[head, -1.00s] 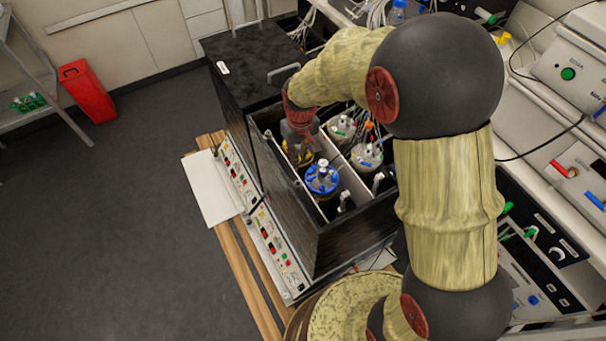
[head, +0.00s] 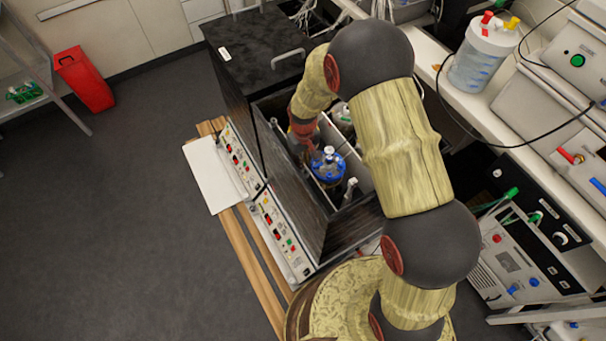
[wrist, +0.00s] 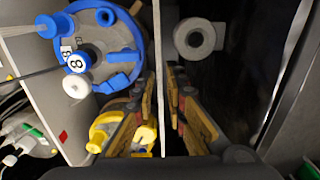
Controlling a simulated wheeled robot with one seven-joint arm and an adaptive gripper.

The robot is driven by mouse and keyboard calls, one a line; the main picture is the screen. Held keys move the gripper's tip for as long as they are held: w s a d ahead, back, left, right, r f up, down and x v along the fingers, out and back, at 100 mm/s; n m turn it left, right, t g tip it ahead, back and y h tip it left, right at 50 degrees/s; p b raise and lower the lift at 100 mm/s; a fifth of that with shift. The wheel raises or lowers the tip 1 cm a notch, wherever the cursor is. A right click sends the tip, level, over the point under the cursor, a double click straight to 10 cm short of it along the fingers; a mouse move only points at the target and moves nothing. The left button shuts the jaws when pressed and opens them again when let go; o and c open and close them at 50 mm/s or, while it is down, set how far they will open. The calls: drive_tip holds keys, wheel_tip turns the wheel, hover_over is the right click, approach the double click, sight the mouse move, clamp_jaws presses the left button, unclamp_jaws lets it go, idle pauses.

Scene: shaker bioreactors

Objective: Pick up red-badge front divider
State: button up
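A thin pale divider (wrist: 160,60) shows edge-on in the wrist view, running down the middle of the picture. My gripper (wrist: 164,88) is open, with one finger on each side of it; I cannot tell whether either touches. A grey-white panel (wrist: 40,75) on the left bears a small red badge (wrist: 63,136). No badge shows on the edge-on divider. In the head view my gripper (head: 302,132) is down in the open black box (head: 345,228), beside the blue-capped vessel (head: 328,167); its fingertips are hidden.
The blue-capped vessel also fills the upper left of the wrist view (wrist: 105,45), with a yellow-capped vessel (wrist: 112,132) below it. A grey round fitting (wrist: 195,38) and a dark wall lie to the right. Cables crowd the far left.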

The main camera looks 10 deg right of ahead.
wheel_tip(320, 180, down, 2)
drive_tip(key=shift+f, duration=0.15)
drive_tip(key=shift+c, duration=0.2)
clamp_jaws()
idle(0.5)
wheel_tip(320, 180, up, 29)
drive_tip(key=p, duration=0.7)
drive_tip(key=shift+p, duration=0.3)
